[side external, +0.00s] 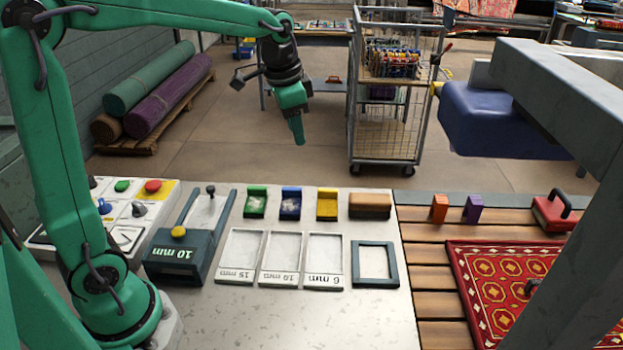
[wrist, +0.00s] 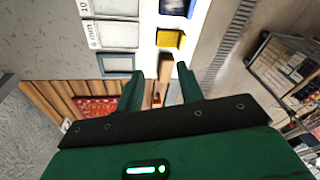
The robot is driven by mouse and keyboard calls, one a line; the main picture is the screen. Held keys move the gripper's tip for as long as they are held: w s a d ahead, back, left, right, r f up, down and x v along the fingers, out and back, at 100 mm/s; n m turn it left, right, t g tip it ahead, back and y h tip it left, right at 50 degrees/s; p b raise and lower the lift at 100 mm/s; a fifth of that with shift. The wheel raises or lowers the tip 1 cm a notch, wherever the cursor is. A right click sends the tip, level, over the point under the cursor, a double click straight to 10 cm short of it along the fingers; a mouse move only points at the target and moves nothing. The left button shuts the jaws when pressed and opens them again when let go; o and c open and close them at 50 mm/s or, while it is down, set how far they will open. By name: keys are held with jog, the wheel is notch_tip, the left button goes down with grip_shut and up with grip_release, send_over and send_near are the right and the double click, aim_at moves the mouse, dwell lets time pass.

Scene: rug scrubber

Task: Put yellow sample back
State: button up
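The yellow sample (side external: 327,204) sits on the pale worktop, in a row between a blue piece (side external: 290,204) and a brown wooden block (side external: 370,205). It also shows in the wrist view (wrist: 170,39), beyond my fingertips. I cannot tell whether it is one piece or a sample in a holder. My gripper (side external: 298,140) hangs in the air above and behind the row, clear of everything. In the wrist view my gripper (wrist: 160,68) has its two fingers apart, with nothing held between them.
A green piece (side external: 255,203) stands left of the blue one. Labelled white trays (side external: 323,284) and a dark empty frame (side external: 359,264) lie in front. A 10 mm gauge (side external: 175,260) stands left. Orange (side external: 439,209) and purple (side external: 472,209) blocks stand on slats near a red rug (side external: 490,290).

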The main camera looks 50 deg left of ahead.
jog(key=s+d+n+t, duration=0.1)
jog(key=s+n, duration=0.1)
jog(key=s, duration=0.7)
jog(key=s+d+f+n+t, duration=0.1)
jog(key=s+n+t, duration=0.1)
jog(key=s, duration=0.8)
jog(key=shift+s+d+n, duration=0.2)
jog(key=shift+d+n, duration=0.15)
jog(key=shift+n, duration=0.25)
jog(key=shift+f, duration=0.1)
